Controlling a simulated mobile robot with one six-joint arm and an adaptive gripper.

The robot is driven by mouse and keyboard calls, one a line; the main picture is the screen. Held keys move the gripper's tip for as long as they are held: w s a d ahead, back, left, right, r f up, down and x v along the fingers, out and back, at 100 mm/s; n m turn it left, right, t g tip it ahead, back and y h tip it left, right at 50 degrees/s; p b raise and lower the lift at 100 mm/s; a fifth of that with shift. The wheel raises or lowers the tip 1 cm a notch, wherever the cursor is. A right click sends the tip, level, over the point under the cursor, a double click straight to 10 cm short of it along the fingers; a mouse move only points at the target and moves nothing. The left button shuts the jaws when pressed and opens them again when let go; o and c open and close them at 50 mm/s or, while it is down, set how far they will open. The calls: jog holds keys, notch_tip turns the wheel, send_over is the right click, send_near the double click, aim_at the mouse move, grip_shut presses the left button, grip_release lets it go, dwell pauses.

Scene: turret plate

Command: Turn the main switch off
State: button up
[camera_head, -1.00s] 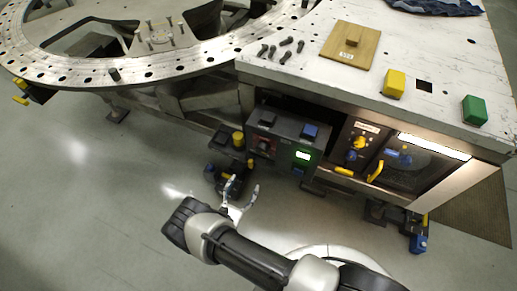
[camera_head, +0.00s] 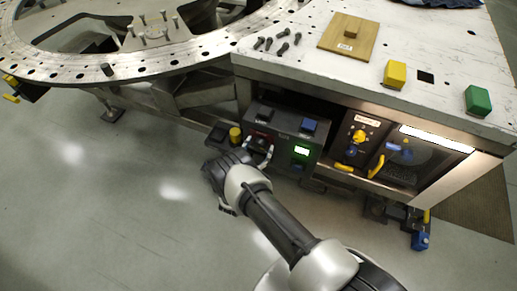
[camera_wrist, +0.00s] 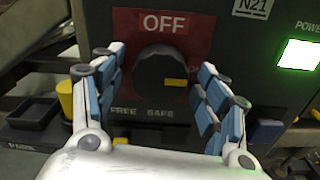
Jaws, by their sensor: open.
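The main switch (camera_wrist: 160,80) is a round black knob with a yellow mark on its right side, in the wrist view. It sits on a red plate (camera_wrist: 185,48) with "OFF" printed above it and "FREE" and "SAFE" below. My gripper (camera_wrist: 161,66) is open, its blue-padded fingers to the left and right of the knob with gaps visible at both sides. In the head view my gripper (camera_head: 259,150) is at the front of the dark control box (camera_head: 285,128) and partly covers the switch.
A lit green display (camera_wrist: 299,54) marked "POWER" is right of the switch. A yellow cylinder (camera_wrist: 66,98) and a black tray (camera_wrist: 35,112) are at lower left. In the head view, a panel with a yellow knob (camera_head: 359,136) stands right of the box, under the white worktop (camera_head: 330,70).

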jog(key=shift+w, duration=0.1)
jog(key=shift+c, duration=0.5)
jog(key=c, duration=1)
jog(key=shift+o, duration=0.2)
jog(key=shift+n, duration=0.4)
jog(key=n, duration=0.3)
jog(key=shift+n, duration=0.4)
jog(key=n, duration=0.9)
jog(key=shift+d+r, duration=0.1)
jog(key=shift+n, duration=2)
